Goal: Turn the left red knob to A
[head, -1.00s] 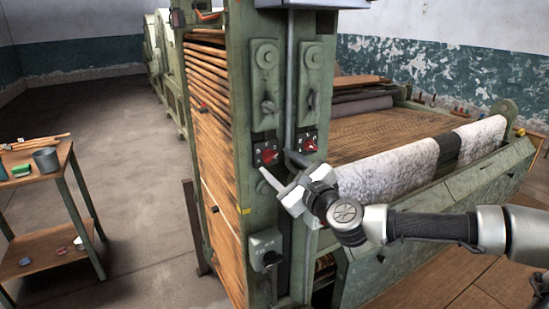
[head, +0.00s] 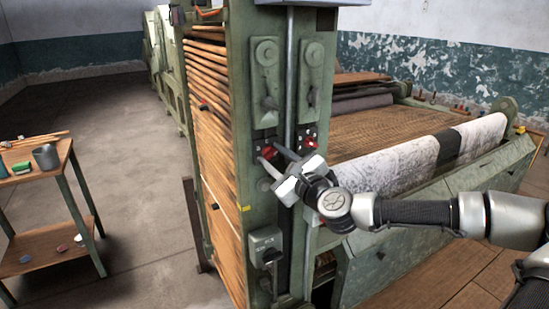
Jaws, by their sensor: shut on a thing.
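The left red knob (head: 269,153) sits on a dark plate on the green machine post. My gripper (head: 268,151) reaches it from the lower right. One finger is at the knob's lower left and the other at its upper right, and the gripper is shut on the knob. The fingers and gripper body hide part of the plate, and I cannot read its letters or the knob's pointer.
A vertical grey pipe (head: 290,80) runs between the two knob columns. A grey box with a lever (head: 266,246) is below. The roller with white cloth (head: 390,165) lies to the right, near my arm. A wooden cart (head: 50,240) stands at left, with open floor between.

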